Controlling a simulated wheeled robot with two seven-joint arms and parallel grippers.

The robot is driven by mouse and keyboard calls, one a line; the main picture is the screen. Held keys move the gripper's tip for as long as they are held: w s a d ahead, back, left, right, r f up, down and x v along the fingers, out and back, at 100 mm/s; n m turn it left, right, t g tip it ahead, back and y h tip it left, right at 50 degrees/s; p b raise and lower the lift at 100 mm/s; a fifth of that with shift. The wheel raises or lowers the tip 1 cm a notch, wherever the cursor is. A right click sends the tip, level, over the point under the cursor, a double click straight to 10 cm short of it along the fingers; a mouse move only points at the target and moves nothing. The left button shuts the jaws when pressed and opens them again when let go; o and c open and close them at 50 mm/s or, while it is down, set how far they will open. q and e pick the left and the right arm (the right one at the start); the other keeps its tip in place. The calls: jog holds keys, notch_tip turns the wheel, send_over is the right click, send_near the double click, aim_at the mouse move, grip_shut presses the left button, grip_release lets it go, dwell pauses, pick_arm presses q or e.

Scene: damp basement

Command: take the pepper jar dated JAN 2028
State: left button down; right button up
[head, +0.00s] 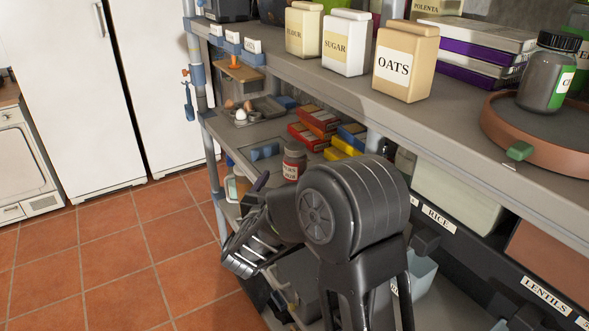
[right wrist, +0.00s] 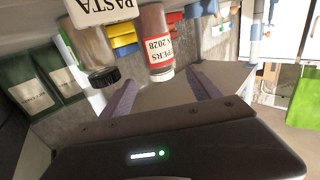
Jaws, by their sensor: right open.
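A jar with red contents and a white label (head: 292,164) stands on the middle shelf, left of my right arm. In the right wrist view the jar (right wrist: 153,30) shows a label with part of "PEPPERS" and "N 2028"; the start of the month is not readable. My right gripper (head: 251,192) is beside the shelf's front edge, partly hidden by its own wrist. In the right wrist view its two fingers (right wrist: 163,90) are apart and empty, with the jar just beyond and between their tips. My left gripper is not in view.
A black-lidded glass jar (right wrist: 94,48) and a container labelled PASTA (right wrist: 100,8) are close to the gripper. Small red boxes (head: 310,136) and an egg tray (head: 262,112) lie on the middle shelf. The upper shelf (head: 340,82) overhangs it. The tiled floor (head: 130,240) is clear.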

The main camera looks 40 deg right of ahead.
aim_at(291, 163)
jog(key=p+x, duration=0.1)
jog(key=x, duration=0.5)
jog(key=shift+w+d, duration=0.25)
jog(key=shift+d, duration=0.05)
jog(key=shift+d, duration=0.1)
jog(key=shift+w+d+r+p, duration=0.1)
jog(key=shift+w+d+p, duration=0.15)
jog(key=shift+p, duration=0.15)
jog(key=p+x, duration=0.1)
jog(key=x, duration=0.2)
jog(key=shift+w+d, duration=0.1)
jog(key=shift+d, duration=0.2)
jog(key=shift+w+d+f, duration=0.2)
jog(key=shift+w+d, duration=0.05)
jog(key=shift+d, duration=0.05)
jog(key=shift+c, duration=0.4)
